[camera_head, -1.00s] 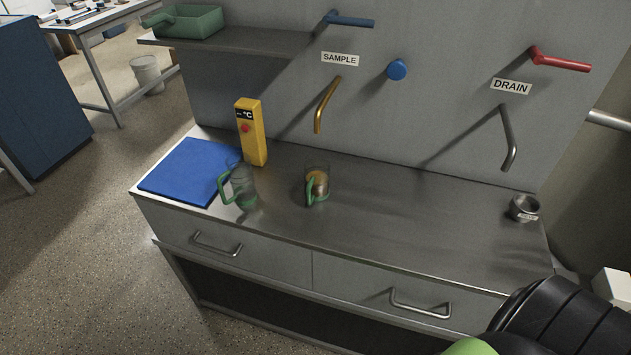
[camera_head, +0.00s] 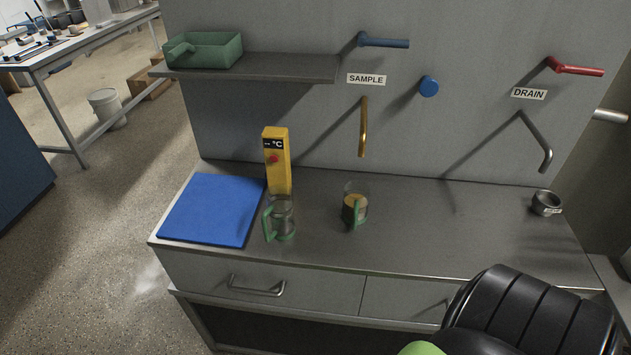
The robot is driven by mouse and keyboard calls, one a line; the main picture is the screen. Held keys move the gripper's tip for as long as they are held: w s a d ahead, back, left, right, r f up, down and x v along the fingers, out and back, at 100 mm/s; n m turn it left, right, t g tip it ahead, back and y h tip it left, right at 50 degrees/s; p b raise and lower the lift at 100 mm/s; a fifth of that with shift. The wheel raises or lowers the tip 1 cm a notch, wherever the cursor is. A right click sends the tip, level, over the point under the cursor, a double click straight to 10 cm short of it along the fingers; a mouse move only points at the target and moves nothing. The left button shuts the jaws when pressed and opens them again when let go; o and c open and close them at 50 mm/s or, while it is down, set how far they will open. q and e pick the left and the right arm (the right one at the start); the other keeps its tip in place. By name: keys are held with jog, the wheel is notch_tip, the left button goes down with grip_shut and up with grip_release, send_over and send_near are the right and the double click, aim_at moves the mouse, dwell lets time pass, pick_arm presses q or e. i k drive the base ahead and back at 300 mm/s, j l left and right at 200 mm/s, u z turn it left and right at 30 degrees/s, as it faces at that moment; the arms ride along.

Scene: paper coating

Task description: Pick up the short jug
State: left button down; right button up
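Two clear jugs with green handles stand upright on the steel counter (camera_head: 440,218). The left jug (camera_head: 284,216) looks empty and stands just right of the blue mat, its handle to the left. The right jug (camera_head: 349,212) holds something amber, and its handle faces the front. The two look close in height, so I cannot tell for certain which is the short one. Neither of my grippers shows; only a black and green part of my own body is in the lower right corner, apart from both jugs.
A yellow thermometer unit (camera_head: 278,165) stands behind the left jug, next to the blue mat (camera_head: 212,209). The brass sample spout (camera_head: 363,128) hangs behind the right jug. A small metal cup (camera_head: 546,203) sits at the far right. The counter's right half is mostly clear.

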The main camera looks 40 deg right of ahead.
aim_at(356, 209)
jog(key=i+j+z, duration=0.15)
jog(key=z, duration=0.25)
jog(key=j+z, duration=0.4)
jog(key=i+j+z, duration=0.15)
jog(key=z, duration=0.25)
jog(key=j, duration=0.1)
